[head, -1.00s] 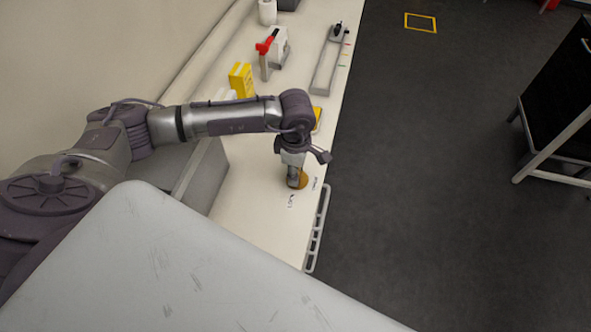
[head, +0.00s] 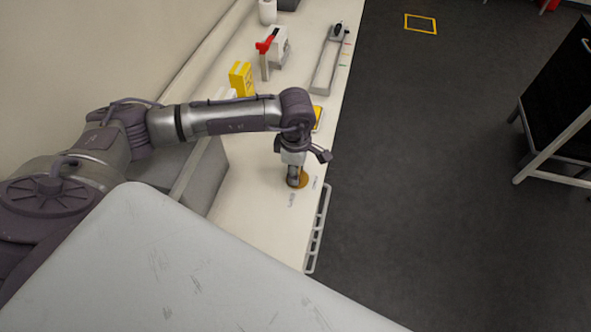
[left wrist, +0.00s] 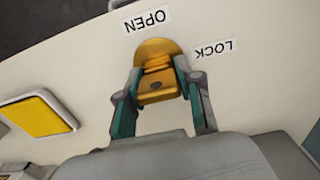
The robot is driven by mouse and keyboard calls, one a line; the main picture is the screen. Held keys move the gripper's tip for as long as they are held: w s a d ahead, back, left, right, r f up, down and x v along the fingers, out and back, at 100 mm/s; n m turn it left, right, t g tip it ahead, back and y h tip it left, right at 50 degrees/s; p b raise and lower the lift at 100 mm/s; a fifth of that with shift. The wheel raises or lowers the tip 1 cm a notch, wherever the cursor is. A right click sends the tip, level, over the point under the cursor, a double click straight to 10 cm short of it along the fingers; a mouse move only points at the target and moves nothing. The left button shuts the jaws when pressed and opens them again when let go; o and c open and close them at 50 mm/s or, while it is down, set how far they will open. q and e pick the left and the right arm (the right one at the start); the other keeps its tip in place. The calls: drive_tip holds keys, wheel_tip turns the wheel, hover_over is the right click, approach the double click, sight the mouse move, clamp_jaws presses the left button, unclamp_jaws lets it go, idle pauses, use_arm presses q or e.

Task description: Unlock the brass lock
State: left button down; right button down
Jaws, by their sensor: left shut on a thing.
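The brass lock (left wrist: 157,50) is a round golden plate with a raised knob on the white bench top. My left gripper (left wrist: 158,92) is shut on the lock's knob, one finger on each side. In the left wrist view the label OPEN (left wrist: 147,20) lies just beyond the plate, and the label LOCK (left wrist: 215,49) lies to its right. In the head view my left gripper (head: 294,174) points down over the lock (head: 304,181) and hides part of it. My right gripper is not in view.
A yellow-topped pad (head: 317,115) lies behind the gripper. A yellow box (head: 241,79), a white device with a red handle (head: 276,48) and a grey rail fixture (head: 326,62) stand further back. A grey rail (head: 318,232) runs along the bench's right edge.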

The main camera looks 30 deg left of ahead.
use_arm(q)
drive_tip(key=shift+s+f, duration=0.2)
drive_tip(key=shift+f, duration=0.1)
drive_tip(key=shift+f+m+b, duration=0.15)
drive_tip(key=shift+m+b, duration=0.5)
drive_tip(key=shift+m, duration=0.05)
drive_tip(key=shift+m+b, duration=1.2)
drive_tip(key=shift+m, duration=0.6)
